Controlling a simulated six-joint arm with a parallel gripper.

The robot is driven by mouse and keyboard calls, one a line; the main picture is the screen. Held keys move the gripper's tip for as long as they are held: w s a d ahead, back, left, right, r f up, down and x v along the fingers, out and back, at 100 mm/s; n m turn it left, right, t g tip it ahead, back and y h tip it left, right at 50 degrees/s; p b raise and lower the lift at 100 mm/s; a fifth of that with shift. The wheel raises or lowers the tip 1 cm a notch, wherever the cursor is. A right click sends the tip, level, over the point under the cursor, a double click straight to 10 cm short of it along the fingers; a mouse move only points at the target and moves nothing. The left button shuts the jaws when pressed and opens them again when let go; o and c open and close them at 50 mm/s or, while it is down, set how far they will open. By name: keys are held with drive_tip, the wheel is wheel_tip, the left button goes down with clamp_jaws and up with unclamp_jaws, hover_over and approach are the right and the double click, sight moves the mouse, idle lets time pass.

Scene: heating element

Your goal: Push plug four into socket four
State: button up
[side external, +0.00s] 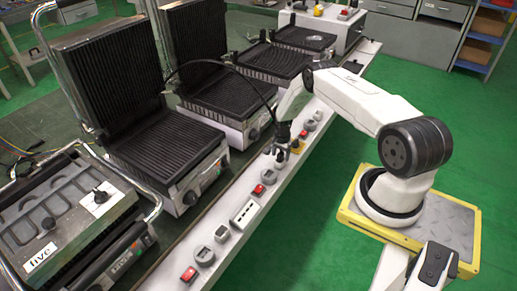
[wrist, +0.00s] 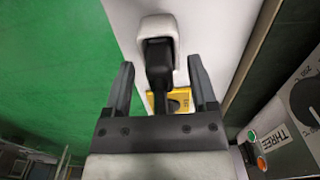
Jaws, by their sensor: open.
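In the wrist view a black plug (wrist: 158,62) sits at a light grey socket (wrist: 157,24) on the white panel. Its far end overlaps the socket opening; I cannot tell how deep it is in. My gripper (wrist: 161,82) is open, with one finger on each side of the plug and a visible gap at both sides. In the side view my gripper (side external: 284,132) is low over the white rail, and the plug and socket under it are too small to tell apart. No number "four" is readable on plug or socket.
The white rail (side external: 232,241) carries several sockets and red switches (side external: 189,273). Several contact grills (side external: 165,145) stand along its left, one labelled "five" (side external: 40,259). A black cable (side external: 250,82) arches towards my gripper. A yellow part (wrist: 180,99) and a "THREE" label (wrist: 282,137) show too.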

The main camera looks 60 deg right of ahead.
clamp_jaws()
drive_tip(key=shift+r, duration=0.15)
idle(0.4)
drive_tip(key=shift+r, duration=0.7)
drive_tip(key=s+a+r, duration=0.7)
drive_tip(key=s+r, duration=0.4)
drive_tip(key=shift+s+a+r, duration=0.15)
drive_tip(key=shift+s+a, duration=0.1)
drive_tip(key=shift+s, duration=0.15)
